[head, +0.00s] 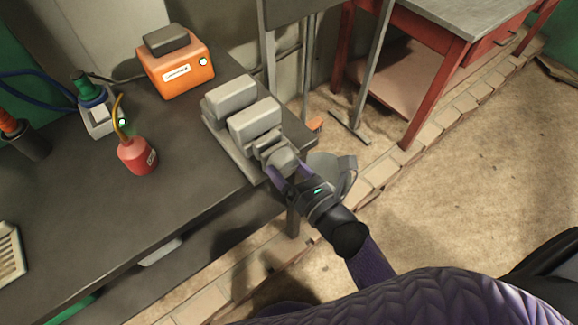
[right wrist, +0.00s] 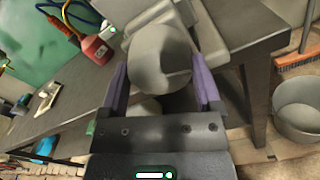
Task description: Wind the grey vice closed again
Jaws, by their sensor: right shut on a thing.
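The grey vice (head: 252,122) sits at the right corner of the dark workbench. Its two blocky jaws stand apart with a gap between them. My right gripper (head: 289,173) is at the vice's near end, shut on the round grey knob there. In the right wrist view the knob (right wrist: 160,58) fills the space between the purple fingers of the gripper (right wrist: 163,88). The gripper partly hides the knob in the head view. My left gripper is not in view.
The workbench (head: 80,220) also holds an orange box (head: 176,72), a red oil can (head: 137,156) and a green-topped device (head: 97,112). A grey bucket (right wrist: 297,105) stands on the floor beyond the bench's edge. A red table (head: 437,75) stands at the back right. Open floor lies to the right.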

